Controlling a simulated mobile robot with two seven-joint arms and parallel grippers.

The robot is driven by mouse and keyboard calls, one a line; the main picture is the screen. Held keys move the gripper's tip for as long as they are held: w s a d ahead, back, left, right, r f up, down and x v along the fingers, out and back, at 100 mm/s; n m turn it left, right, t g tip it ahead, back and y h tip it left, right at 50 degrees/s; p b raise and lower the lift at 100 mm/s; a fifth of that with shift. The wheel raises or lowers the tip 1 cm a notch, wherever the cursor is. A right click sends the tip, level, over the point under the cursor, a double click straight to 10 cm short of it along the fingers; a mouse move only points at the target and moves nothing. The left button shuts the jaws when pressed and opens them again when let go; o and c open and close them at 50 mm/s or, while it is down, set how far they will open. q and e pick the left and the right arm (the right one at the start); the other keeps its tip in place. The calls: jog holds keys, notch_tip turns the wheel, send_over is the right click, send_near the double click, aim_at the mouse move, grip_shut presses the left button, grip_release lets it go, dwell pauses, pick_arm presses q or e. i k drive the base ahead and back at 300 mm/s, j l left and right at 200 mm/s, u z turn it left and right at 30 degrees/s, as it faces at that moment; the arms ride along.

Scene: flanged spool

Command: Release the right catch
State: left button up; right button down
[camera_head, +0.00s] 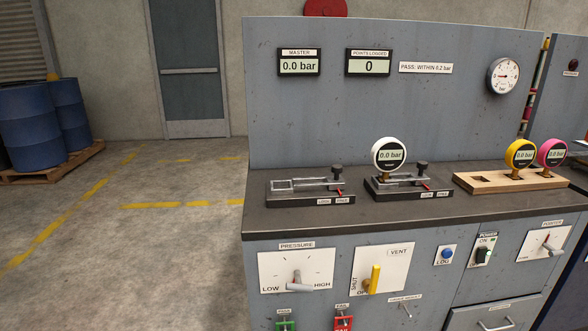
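The right catch (422,172) is a dark knob on a metal slide at the right end of a black base on the bench top. A small red pointer (427,188) reaches down from it toward a two-part label reading LOCK and FREE; I cannot tell which side it marks. A white-rimmed gauge (389,154) reading 0.0 bar stands upright in this fixture. The left catch (337,173) sits on a similar fixture with no gauge in it. Neither of my grippers is in view.
A wooden rack (478,184) to the right holds a yellow gauge (520,155) and a pink gauge (551,153). The panel (430,120) rises behind. Pressure lever (295,280) and yellow vent handle (375,278) stick out from the bench front. Open floor lies left.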

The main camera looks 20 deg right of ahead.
aim_at(419, 178)
jog(key=z, duration=1.35)
